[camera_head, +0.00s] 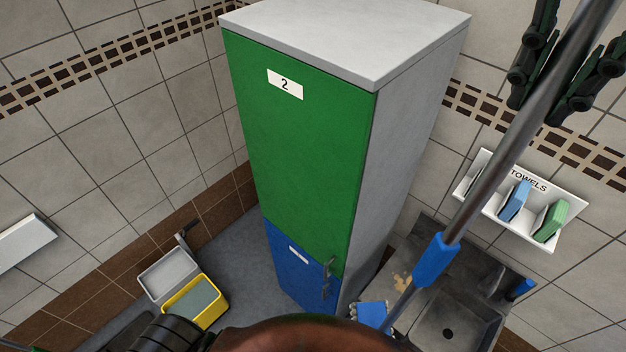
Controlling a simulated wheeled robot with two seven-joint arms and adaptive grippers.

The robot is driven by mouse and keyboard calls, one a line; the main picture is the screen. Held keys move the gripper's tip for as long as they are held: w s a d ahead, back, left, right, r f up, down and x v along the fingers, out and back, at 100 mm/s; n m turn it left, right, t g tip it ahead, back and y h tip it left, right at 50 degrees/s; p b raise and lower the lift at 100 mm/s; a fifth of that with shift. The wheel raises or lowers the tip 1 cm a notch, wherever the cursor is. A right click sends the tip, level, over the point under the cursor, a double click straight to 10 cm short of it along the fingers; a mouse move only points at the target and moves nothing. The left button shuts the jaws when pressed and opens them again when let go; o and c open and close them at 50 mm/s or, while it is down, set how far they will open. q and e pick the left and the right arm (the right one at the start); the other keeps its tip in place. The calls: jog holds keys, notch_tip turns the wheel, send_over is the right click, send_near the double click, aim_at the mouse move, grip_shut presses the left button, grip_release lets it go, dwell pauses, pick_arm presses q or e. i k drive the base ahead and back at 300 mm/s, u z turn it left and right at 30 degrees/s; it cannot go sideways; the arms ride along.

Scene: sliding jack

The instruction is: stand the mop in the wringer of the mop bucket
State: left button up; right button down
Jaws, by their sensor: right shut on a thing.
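The mop's grey pole (500,160) with a blue sleeve (436,260) slants from the top right down to the bottom centre. My right gripper (541,95) is at the upper right, its dark fingers on either side of the pole, shut on it. The mop bucket (220,312) is yellow, holds greyish water and stands on the floor at the lower left. Its grey wringer (168,274) is at the back left, with a dark lever (184,236). The mop is well to the right of the bucket. My left gripper does not show.
A tall cabinet with a green upper door (300,150) and a blue lower door (300,272) stands between bucket and mop. A grey sink (460,325) and a towel rack (485,180) are at the right. Grey floor (235,255) is clear between bucket and cabinet.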

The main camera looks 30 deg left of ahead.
aim_at(170, 275)
jog(key=k, duration=0.7)
jog(key=u, duration=0.7)
jog(key=i, duration=0.6)
jog(key=u, duration=1.45)
jog(key=i, duration=1.1)
jog(key=u, duration=0.6)
jog(key=i, duration=0.7)
jog(key=u, duration=0.1)
